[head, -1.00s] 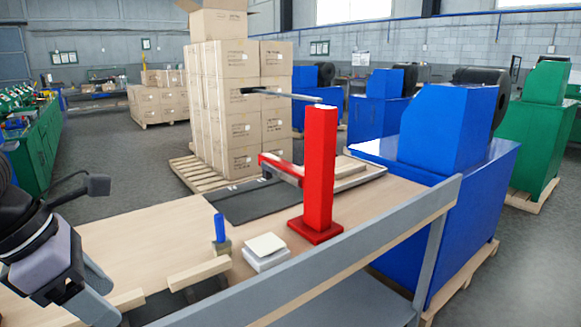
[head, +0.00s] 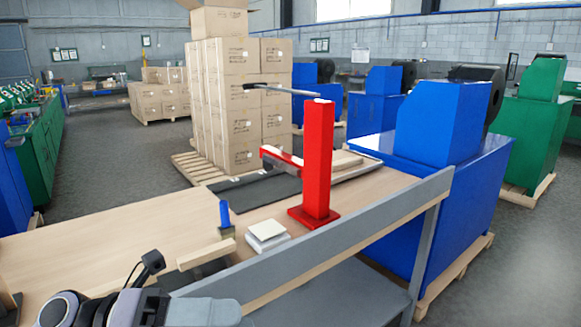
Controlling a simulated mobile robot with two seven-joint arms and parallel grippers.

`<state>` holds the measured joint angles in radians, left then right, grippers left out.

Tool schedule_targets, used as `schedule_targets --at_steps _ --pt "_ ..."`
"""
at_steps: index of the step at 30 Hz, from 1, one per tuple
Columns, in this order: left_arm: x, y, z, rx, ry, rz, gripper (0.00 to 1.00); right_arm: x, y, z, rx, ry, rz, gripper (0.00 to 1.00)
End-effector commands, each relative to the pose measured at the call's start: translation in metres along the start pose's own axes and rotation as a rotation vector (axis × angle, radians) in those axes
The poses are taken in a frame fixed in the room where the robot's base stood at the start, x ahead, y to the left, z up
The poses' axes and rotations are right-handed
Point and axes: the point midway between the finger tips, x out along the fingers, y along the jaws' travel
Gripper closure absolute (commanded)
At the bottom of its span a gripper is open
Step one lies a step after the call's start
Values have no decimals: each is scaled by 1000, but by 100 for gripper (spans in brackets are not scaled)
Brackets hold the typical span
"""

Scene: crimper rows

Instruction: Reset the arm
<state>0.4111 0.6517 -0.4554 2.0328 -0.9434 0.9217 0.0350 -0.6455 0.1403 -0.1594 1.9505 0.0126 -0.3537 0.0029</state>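My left gripper (head: 165,308) shows at the lower left edge of the head view, low at the near side of the wooden workbench (head: 90,240). It is partly cut off by the frame, and its fingers cannot be made out clearly, so its opening is unclear. I see nothing held in it. A small camera-like part (head: 152,262) stands up on its wrist. My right gripper is not in view.
On the bench stand a red post (head: 318,160) with an arm, a blue-handled tool (head: 225,215), a white stack (head: 267,236), a wooden strip (head: 206,254) and a dark mat (head: 255,190). A grey rail (head: 330,240) borders it. Blue machines (head: 435,125) stand right. The bench's left is clear.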

Motion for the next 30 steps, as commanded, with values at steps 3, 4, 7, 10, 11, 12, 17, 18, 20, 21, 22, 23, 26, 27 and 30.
schedule_targets --at_steps 3,4,7,10,11,12,17,18,20,21,22,23,26,27,30 --pt "-6 11 15 -227 -242 -159 42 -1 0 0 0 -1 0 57" --pt "-10 16 19 -285 -307 -192 42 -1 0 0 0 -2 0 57" --pt "-28 41 30 -488 -525 -284 42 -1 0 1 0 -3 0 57" --pt "-54 79 30 -704 -751 -348 42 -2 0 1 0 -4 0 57" --pt "-62 92 27 -772 -820 -361 42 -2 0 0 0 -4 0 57" --pt "-74 111 22 -861 -912 -374 42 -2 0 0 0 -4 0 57" --pt "-120 192 -32 -1238 -1277 -388 42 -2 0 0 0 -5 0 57" --pt "-129 211 -53 -1334 -1365 -381 42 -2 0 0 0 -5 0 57" --pt "-142 237 -87 -1469 -1487 -364 42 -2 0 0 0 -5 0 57" --pt "-148 250 -109 -1550 -1557 -351 42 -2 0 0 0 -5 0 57" --pt "-151 259 -125 -1606 -1604 -340 42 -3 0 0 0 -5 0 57" --pt "-154 266 -140 -1657 -1647 -330 42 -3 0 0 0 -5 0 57" --pt "-160 282 -182 -1791 -1754 -298 42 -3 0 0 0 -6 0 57" --pt "-162 286 -195 -1828 -1784 -286 42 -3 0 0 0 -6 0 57" --pt "-163 291 -214 -1887 -1830 -270 42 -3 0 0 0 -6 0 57"
